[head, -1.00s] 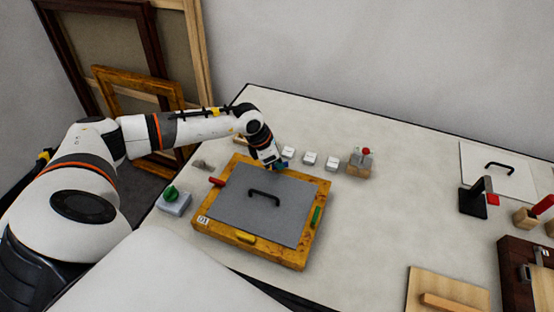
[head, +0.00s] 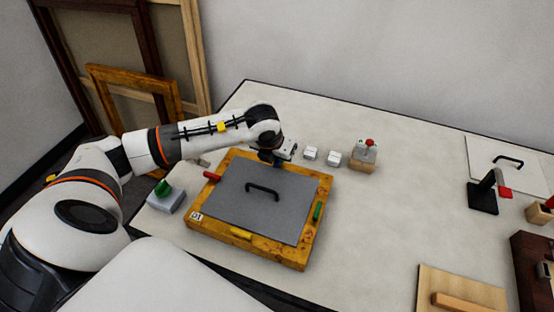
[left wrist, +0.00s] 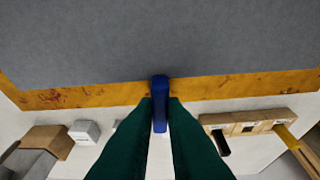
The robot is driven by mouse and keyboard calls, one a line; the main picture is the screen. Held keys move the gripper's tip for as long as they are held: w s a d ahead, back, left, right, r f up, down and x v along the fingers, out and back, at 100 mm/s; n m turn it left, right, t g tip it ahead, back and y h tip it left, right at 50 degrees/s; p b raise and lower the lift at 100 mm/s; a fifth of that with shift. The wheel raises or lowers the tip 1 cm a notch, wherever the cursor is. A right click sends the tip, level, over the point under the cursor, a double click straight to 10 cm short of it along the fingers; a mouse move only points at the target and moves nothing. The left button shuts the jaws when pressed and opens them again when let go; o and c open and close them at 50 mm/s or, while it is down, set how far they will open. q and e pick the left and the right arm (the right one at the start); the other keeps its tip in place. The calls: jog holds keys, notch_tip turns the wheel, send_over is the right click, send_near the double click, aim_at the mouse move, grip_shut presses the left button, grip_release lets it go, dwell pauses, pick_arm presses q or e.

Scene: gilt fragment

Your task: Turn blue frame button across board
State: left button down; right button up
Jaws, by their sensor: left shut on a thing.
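The blue button (left wrist: 160,102) shows in the left wrist view between my left gripper's green fingers (left wrist: 160,118), which are shut on it. It lies crosswise over the frame's rail, its far tip at or just over the board's edge. In the head view the wrist hides it. My left gripper (head: 270,157) is at the back rail of the gilt wooden frame (head: 290,255). The grey board (head: 225,200) with a black handle lies inside the frame. The red button (head: 212,176) is on the left rail, the yellow button (head: 241,233) on the front rail, the green button (head: 317,211) on the right rail.
A grey box with a green knob (head: 164,190) stands left of the frame. Small white blocks (head: 311,153) and a wooden block with a red knob (head: 364,155) stand behind it. A black stand (head: 483,192) is at right.

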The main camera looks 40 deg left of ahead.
pick_arm(q)
jog(key=shift+w+r+n+b, duration=0.1)
jog(key=shift+n+b, duration=0.25)
jog(key=shift+n, duration=0.15)
jog(key=shift+y, duration=0.3)
jog(key=c, duration=1.5)
grip_release()
jog(key=shift+s+d+r, duration=0.1)
jog(key=shift+s+r, duration=0.15)
jog(key=shift+r, duration=0.1)
jog(key=b+v, duration=0.2)
jog(key=v, duration=0.9)
jog(key=shift+r+b, duration=0.15)
jog(key=shift+b, duration=0.25)
